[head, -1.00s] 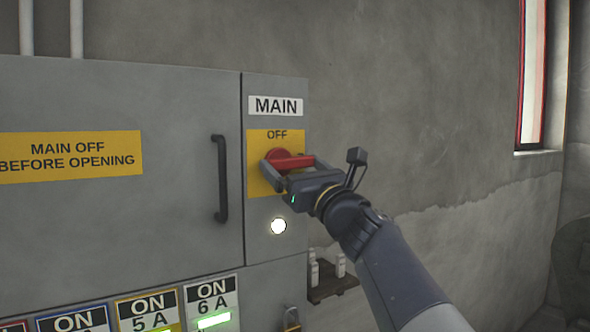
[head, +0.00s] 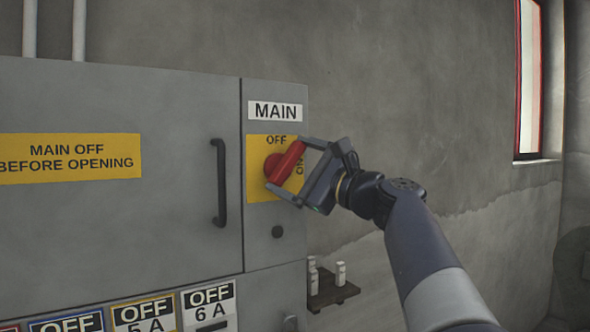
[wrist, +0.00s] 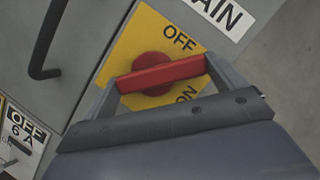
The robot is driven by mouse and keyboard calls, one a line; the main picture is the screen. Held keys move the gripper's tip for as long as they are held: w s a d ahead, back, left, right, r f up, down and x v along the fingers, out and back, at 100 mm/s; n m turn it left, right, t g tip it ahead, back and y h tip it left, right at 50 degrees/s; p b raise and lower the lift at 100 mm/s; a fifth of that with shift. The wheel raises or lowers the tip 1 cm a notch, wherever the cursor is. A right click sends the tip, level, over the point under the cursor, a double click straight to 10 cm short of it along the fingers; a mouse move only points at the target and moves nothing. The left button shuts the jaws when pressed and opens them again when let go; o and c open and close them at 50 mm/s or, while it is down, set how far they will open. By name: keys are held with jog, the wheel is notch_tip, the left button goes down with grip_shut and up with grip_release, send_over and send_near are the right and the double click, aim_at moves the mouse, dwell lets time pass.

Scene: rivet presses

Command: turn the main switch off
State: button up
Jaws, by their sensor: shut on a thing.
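The main switch is a red rotary handle (head: 286,162) on a yellow plate (head: 255,150) under the MAIN label (head: 275,111). OFF is printed at the plate's top and ON at its right side. My gripper (head: 290,166) is shut on the red handle, one finger at each end. The handle is slanted in the head view, its upper end leaning right, between upright and level. In the wrist view the handle (wrist: 160,76) lies between both fingers, with OFF above it and ON below it. The round indicator (head: 278,232) below the plate is dark.
The cabinet door (head: 110,220) at left has a black pull handle (head: 219,182) and a yellow warning sign (head: 68,157). Breaker labels (head: 209,294) below read OFF. A small shelf (head: 332,292) with white items is on the wall below my arm.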

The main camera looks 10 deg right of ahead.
jog(key=n, duration=0.1)
jog(key=n+g, duration=0.1)
jog(key=n, duration=0.1)
jog(key=n+g+p, duration=0.1)
jog(key=n, duration=0.1)
jog(key=shift+a+r, duration=0.15)
jog(key=shift+r, duration=0.1)
jog(key=shift+s+a+n+g+p, duration=0.15)
jog(key=shift+n+g+p, duration=0.4)
jog(key=shift+n, duration=0.95)
jog(key=shift+h, duration=0.3)
jog(key=o, duration=0.7)
jog(key=b+v, duration=0.2)
jog(key=v, duration=0.8)
jog(key=shift+s+d, duration=0.25)
jog(key=shift+s, duration=0.05)
jog(key=shift+r, duration=0.1)
